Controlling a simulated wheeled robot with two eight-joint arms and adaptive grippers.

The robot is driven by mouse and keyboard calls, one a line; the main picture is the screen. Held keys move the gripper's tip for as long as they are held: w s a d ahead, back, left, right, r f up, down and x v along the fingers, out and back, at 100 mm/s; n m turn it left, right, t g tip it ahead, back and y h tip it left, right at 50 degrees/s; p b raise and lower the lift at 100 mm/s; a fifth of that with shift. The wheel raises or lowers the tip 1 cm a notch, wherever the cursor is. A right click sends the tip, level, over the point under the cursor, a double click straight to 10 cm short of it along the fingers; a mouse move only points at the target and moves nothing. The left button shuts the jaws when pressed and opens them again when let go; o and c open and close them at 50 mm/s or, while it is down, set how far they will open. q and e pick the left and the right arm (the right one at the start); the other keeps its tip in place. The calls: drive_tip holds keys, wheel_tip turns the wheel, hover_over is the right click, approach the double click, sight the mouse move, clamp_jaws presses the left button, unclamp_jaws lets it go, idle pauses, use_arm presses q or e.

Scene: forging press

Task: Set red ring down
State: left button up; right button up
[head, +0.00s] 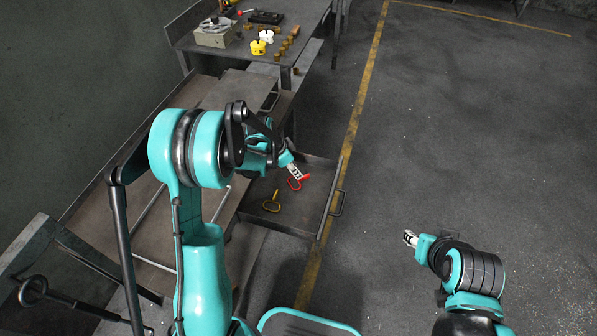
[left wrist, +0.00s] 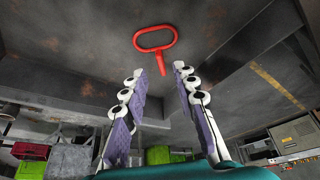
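The red ring (head: 301,183) is a loop with a short stem. In the head view it shows over the open drawer (head: 327,203), just beyond my left gripper (head: 294,171). In the left wrist view, the red ring (left wrist: 155,39) is ahead of my left gripper (left wrist: 158,72). The fingers are spread, with the stem's end between the fingertips and visible gaps on both sides. I cannot tell whether the ring rests fully on the drawer floor. My right gripper (head: 410,238) is over the bare floor, far from the ring; its opening is too small to judge.
The drawer handle (head: 338,203) sticks out to the right. A workbench (head: 205,60) with small parts stands at the back. The floor to the right is clear.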

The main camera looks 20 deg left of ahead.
use_arm(q)
drive_tip(key=s+r+n+t+y+p, duration=0.1)
drive_tip(key=s+r+n, duration=0.1)
drive_tip(key=s+r, duration=0.5)
drive_tip(key=s+r+n+y+p, duration=0.15)
drive_tip(key=s+r, duration=0.25)
drive_tip(key=r, duration=0.6)
drive_tip(key=s+r+n+t, duration=0.1)
drive_tip(key=s+n, duration=0.2)
drive_tip(key=s, duration=0.3)
drive_tip(key=s+d+r+n+t, duration=0.1)
drive_tip(key=s+r+n+t, duration=0.1)
drive_tip(key=s, duration=0.5)
drive_tip(key=shift+s+d+r+n+y+b, duration=0.15)
drive_tip(key=shift+s+r+n+y+b, duration=0.1)
drive_tip(key=shift+n+y+b, duration=0.15)
